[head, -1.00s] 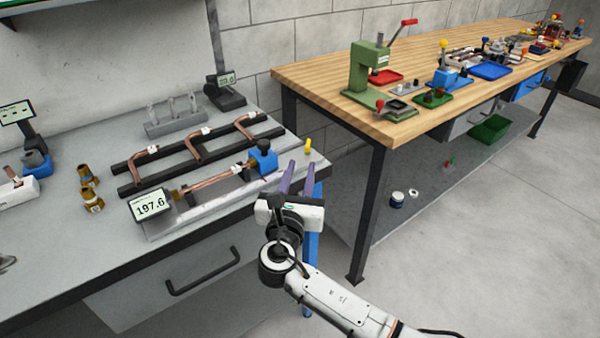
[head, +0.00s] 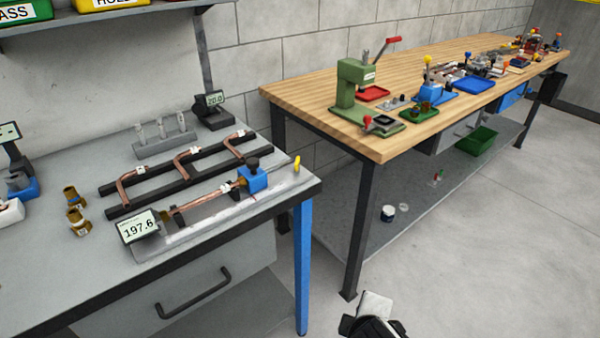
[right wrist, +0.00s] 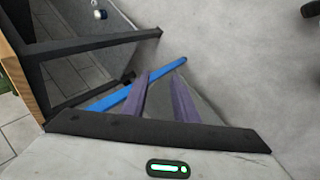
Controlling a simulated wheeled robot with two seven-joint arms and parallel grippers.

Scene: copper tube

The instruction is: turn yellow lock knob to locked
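The yellow lock knob (head: 297,164) is at the right end of a thin rod beside the blue block (head: 253,179) of the measuring fixture, near the grey bench's right edge. It looks roughly upright, slightly tilted. A copper tube (head: 203,199) lies along the fixture between the blue block and the display (head: 138,226) reading 197.6. My right gripper (right wrist: 165,68) is open and empty in the right wrist view, its purple fingers over the floor and the blue bench leg. In the head view only part of my right arm shows, low and well away from the knob. My left gripper is out of view.
A black rack (head: 185,175) with bent copper tubes lies behind the fixture. Brass fittings (head: 76,211) stand at left. A wooden workbench (head: 400,125) with tools stands at right, past a gap. The floor in front of it is clear.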

